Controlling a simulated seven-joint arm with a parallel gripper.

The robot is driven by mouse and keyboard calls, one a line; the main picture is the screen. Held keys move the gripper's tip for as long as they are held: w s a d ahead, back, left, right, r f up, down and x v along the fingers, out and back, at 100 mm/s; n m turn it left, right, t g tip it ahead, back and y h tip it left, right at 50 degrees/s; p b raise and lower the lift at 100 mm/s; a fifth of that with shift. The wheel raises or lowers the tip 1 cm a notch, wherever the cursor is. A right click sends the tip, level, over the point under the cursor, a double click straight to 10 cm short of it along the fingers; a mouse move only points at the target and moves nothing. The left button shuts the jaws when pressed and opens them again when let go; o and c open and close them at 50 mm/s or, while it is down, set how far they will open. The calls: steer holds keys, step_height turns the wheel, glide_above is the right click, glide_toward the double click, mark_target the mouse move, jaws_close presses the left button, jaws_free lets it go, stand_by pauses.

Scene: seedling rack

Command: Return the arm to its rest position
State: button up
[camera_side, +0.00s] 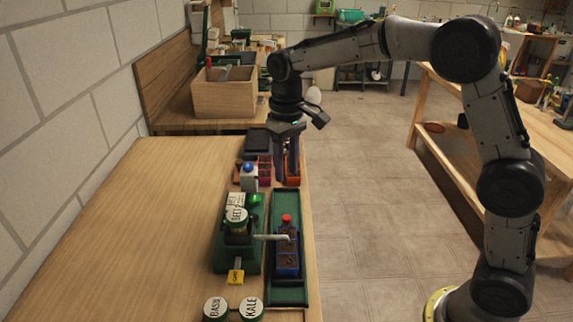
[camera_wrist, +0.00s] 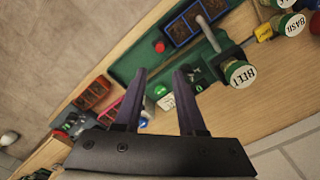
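My gripper (camera_side: 287,176) points down over the far right part of the wooden table, beyond the green tray (camera_side: 290,297). In the wrist view its two fingers (camera_wrist: 160,78) stand apart with nothing held between them, so it is open and empty. My arm reaches in from the right, bent high at the elbow. The gripper overlaps the small orange-red bin (camera_side: 293,165) in the side view; I cannot tell the height between them. In the wrist view the green tray (camera_wrist: 122,70) lies beyond the fingertips.
BASIL (camera_side: 215,308) and KALE (camera_side: 251,308) jars stand at the front. The table's left side is clear.

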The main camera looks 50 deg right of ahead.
steer(key=shift+r, duration=0.15)
steer(key=s+d+r+t, duration=0.3)
steer(key=s+r+t, duration=0.1)
steer(key=s+r, duration=0.8)
steer(key=s+f, duration=0.4)
steer(key=s, duration=0.4)
steer(key=s+d+f+t, duration=0.1)
steer(key=s+f, duration=0.3)
steer(key=s, duration=0.4)
steer(key=shift+d+f+t, duration=0.25)
steer(key=shift+f+t, duration=0.05)
